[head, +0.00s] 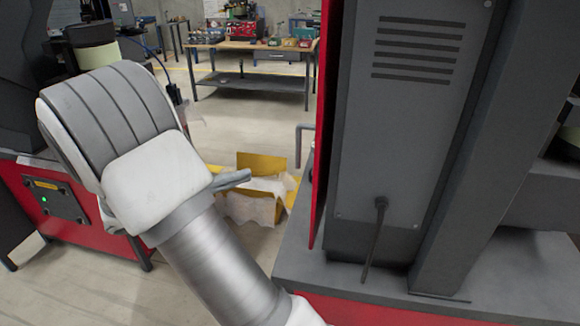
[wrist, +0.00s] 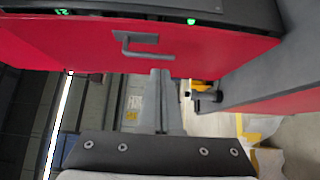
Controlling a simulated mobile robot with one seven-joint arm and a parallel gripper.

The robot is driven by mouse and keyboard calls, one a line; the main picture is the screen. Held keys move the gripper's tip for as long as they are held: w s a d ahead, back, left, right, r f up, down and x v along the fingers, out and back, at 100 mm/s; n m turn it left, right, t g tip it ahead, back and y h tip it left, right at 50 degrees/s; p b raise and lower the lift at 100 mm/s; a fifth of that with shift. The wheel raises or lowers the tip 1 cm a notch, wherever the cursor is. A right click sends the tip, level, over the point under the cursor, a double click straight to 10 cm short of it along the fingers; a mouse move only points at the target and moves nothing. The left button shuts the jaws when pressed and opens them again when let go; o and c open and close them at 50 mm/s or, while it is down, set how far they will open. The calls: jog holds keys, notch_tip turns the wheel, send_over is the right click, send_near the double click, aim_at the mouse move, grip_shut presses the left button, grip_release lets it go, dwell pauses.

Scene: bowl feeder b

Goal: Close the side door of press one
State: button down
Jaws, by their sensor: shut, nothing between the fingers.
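The side door of press one (head: 322,130) shows nearly edge-on in the head view, as a narrow red strip left of the grey vented panel. Its grey bent handle (head: 304,145) sticks out to the left. A dark gap runs between door and panel; how far the door stands open is hard to tell. In the wrist view a red face (wrist: 215,50) with a grey handle (wrist: 135,46) fills the top. My arm mostly hides the gripper in the head view.
The press's grey base (head: 400,285) lies at the lower right. A yellow box (head: 262,164) with pale wrapping stands on the floor beyond my arm. A red cabinet (head: 90,222) stands at left. A workbench (head: 250,46) is at the back, with open floor before it.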

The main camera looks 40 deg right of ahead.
jog(key=s+d+p, duration=0.1)
jog(key=s+d, duration=0.3)
jog(key=d, duration=0.8)
jog(key=shift+s, duration=0.35)
jog(key=shift+s+d+b, duration=0.25)
jog(key=shift+s+d, duration=0.2)
jog(key=shift+s, duration=0.25)
jog(key=shift+s+d+b, duration=0.25)
jog(key=shift+s+d, duration=0.15)
jog(key=shift+s, duration=0.25)
